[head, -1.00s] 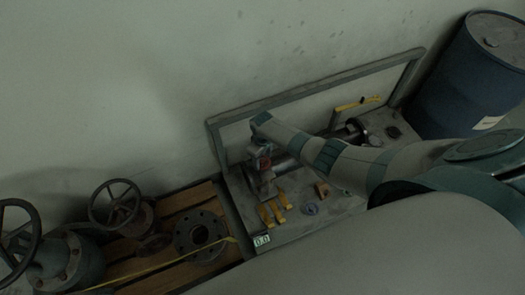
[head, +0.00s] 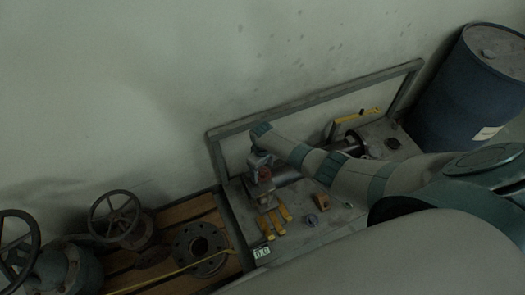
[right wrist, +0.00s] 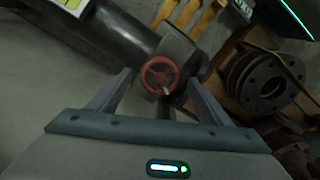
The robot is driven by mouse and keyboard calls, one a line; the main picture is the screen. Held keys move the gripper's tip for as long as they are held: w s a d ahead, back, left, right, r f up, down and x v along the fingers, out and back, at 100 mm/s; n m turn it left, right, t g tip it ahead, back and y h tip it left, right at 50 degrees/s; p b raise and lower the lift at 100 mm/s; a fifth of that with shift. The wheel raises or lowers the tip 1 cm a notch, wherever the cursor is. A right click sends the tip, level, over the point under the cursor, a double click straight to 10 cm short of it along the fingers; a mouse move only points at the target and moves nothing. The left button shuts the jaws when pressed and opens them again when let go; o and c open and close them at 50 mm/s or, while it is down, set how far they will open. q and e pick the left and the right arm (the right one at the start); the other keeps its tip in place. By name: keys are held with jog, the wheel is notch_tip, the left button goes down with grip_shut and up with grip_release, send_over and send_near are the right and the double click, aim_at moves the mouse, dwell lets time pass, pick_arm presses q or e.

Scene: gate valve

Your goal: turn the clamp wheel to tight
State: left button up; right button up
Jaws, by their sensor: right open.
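The red clamp wheel (right wrist: 159,73) is a small spoked handwheel on the end of a dark pipe fitting. My right gripper (right wrist: 158,82) is open, with one finger to each side of the wheel in the right wrist view. Nothing is visibly gripped, and I cannot tell whether the fingers touch the wheel. In the head view my right gripper (head: 260,163) is small and dark above the fitting, partly hidden by my forearm. My left gripper is not in view.
Yellow blocks (head: 274,220) lie on the grey bench (head: 300,235). Left of it, valves with large handwheels (head: 115,214) and a round flange (head: 200,248) stand by wooden planks. A blue drum (head: 465,90) stands right. A grey frame (head: 320,92) rises behind the bench.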

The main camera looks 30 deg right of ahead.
aim_at(262, 173)
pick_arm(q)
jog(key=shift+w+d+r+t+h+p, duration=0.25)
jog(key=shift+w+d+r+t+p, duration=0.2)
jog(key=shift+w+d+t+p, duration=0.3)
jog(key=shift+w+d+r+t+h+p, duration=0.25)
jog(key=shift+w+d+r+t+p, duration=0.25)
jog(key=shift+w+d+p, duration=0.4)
pick_arm(e)
notch_tip(262, 173, up, 17)
jog(key=shift+f, duration=0.2)
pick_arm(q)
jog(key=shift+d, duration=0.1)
